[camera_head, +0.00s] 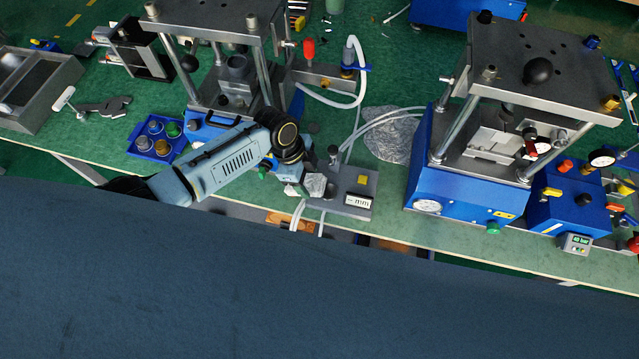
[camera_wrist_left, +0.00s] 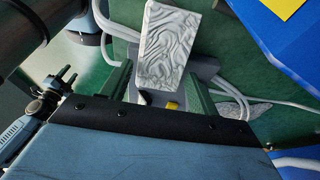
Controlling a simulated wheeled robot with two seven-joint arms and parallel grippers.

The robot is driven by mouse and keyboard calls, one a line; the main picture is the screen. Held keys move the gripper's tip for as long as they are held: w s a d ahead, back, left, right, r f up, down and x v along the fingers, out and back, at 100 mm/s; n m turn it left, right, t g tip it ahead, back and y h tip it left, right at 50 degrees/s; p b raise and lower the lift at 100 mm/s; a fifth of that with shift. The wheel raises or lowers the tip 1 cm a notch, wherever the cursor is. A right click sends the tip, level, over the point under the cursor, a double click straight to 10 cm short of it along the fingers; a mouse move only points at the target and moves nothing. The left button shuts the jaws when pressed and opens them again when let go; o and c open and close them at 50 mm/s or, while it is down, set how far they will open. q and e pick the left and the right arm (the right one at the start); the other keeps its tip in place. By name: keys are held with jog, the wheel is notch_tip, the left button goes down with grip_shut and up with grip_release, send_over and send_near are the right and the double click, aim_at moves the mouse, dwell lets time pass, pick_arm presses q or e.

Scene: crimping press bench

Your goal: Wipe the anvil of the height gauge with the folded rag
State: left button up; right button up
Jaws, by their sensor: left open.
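The folded rag (camera_head: 315,185), a pale grey block with a wrinkled surface, is by the front left of the height gauge (camera_head: 358,205). The gauge has a grey base, a short post and a display reading mm. My left gripper (camera_head: 298,184) is just left of the rag, low over the bench. In the left wrist view the rag (camera_wrist_left: 170,45) shows large, ahead of and partly between the open fingers of my left gripper (camera_wrist_left: 158,74). I cannot tell whether they touch it. The anvil cannot be made out clearly.
A blue press (camera_head: 430,185) stands right of the gauge, another press (camera_head: 215,70) behind my left arm. White hoses run behind the gauge near a crumpled grey sheet (camera_head: 388,135). A blue tray of cups (camera_head: 155,148) is at left. The bench's front edge is close.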

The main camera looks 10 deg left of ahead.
pick_arm(q)
jog(key=c, duration=0.7)
